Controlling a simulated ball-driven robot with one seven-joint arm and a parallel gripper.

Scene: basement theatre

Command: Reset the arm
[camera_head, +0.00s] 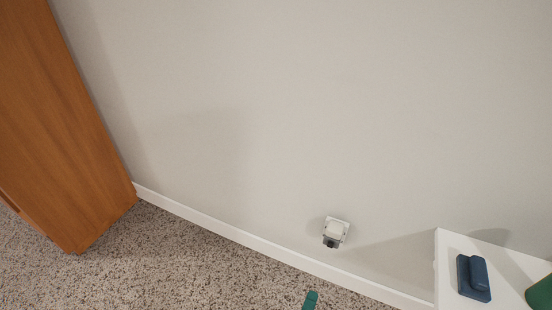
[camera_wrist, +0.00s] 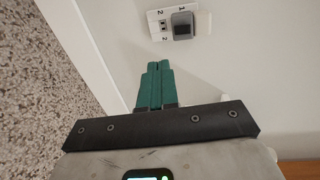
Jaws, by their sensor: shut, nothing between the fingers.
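My gripper (camera_wrist: 155,84) shows in the wrist view with its two green fingers pressed together and nothing between them. It points toward a white wall outlet (camera_wrist: 170,22) with a dark grey plug-in piece (camera_wrist: 182,25) on it, and there is a gap between the fingertips and the outlet. In the head view, only the green tip of my gripper (camera_head: 310,300) shows at the bottom edge. The outlet (camera_head: 337,230) is on the wall above and to the right of it there. The rest of my arm is out of the head view.
A wooden cabinet (camera_head: 60,120) stands at the left against the wall. A white table (camera_head: 450,262) at the lower right bears a dark blue object (camera_head: 473,278) and a green object (camera_head: 541,294). Speckled carpet (camera_head: 170,255) is bare between the cabinet and my gripper.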

